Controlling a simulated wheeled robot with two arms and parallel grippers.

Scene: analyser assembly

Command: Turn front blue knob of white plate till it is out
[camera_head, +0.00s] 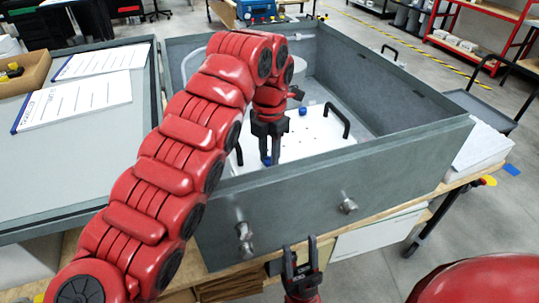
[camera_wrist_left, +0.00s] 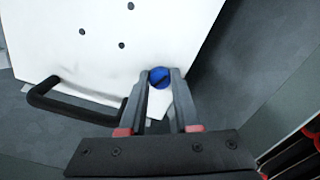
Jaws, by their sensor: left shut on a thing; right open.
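The white plate (camera_head: 318,132) lies inside the grey open box, with black handles on it. The front blue knob (camera_wrist_left: 159,77) sits near the plate's corner in the left wrist view, between the fingertips of my left gripper (camera_wrist_left: 160,84). In the head view my left gripper (camera_head: 269,160) reaches down into the box, shut on this knob, which is mostly hidden behind the fingers. Another blue knob (camera_head: 303,111) shows farther back on the plate. My right gripper (camera_head: 301,258) is open and empty, in front of the box's front wall.
The grey box (camera_head: 400,150) has high walls around the plate, with metal latches (camera_head: 348,206) on its front. A black handle (camera_wrist_left: 62,98) stands close to my left gripper. The grey lid (camera_head: 60,165) with papers lies at left.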

